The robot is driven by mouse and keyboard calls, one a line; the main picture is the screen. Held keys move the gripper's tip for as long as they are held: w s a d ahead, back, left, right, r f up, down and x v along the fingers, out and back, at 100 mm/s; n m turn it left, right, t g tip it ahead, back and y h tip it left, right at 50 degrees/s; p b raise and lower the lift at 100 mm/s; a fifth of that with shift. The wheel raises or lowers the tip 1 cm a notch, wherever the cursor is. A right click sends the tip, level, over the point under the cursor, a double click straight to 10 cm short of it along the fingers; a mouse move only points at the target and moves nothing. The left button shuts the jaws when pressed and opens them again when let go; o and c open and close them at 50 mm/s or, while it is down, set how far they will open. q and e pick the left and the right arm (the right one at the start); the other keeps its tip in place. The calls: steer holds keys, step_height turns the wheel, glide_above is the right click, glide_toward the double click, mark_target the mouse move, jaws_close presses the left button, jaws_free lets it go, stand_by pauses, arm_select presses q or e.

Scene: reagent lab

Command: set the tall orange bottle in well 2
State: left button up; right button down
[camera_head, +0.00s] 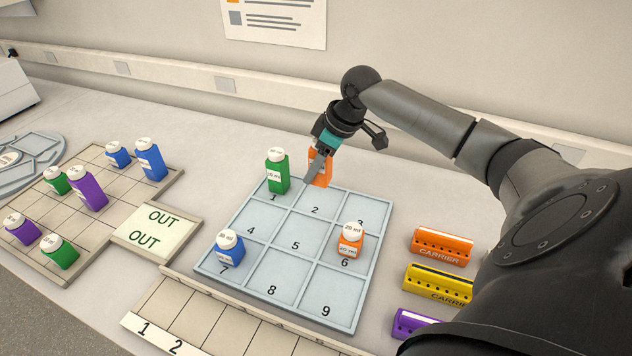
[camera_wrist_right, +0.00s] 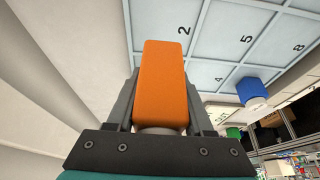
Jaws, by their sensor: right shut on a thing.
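The tall orange bottle (camera_head: 322,168) is between the fingers of my right gripper (camera_head: 317,172), at the back edge of well 2 of the numbered grey tray (camera_head: 230,232). The gripper is shut on it. In the right wrist view the orange bottle (camera_wrist_right: 162,85) fills the space between the two fingers, its white cap toward the palm, and the label 2 shows past its base. The bottle looks near upright. I cannot tell whether its base touches the tray. Well 2 (camera_head: 318,201) shows no other bottle. My left gripper is not in view.
A tall green bottle (camera_head: 277,171) stands in well 1, close left of the gripper. A short blue bottle (camera_head: 228,247) is in well 7 and a short orange one (camera_head: 350,242) in well 6. Coloured carriers (camera_head: 441,247) lie right; an OUT rack (camera_head: 155,230) with several bottles is left.

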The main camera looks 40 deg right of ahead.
mark_target(330, 162)
step_height(330, 162, down, 6)
steer(key=shift+b, duration=0.5)
steer(key=shift+c, duration=1.4)
jaws_free()
steer(key=shift+f, duration=0.1)
steer(key=p+v, duration=0.2)
steer(key=v, duration=1)
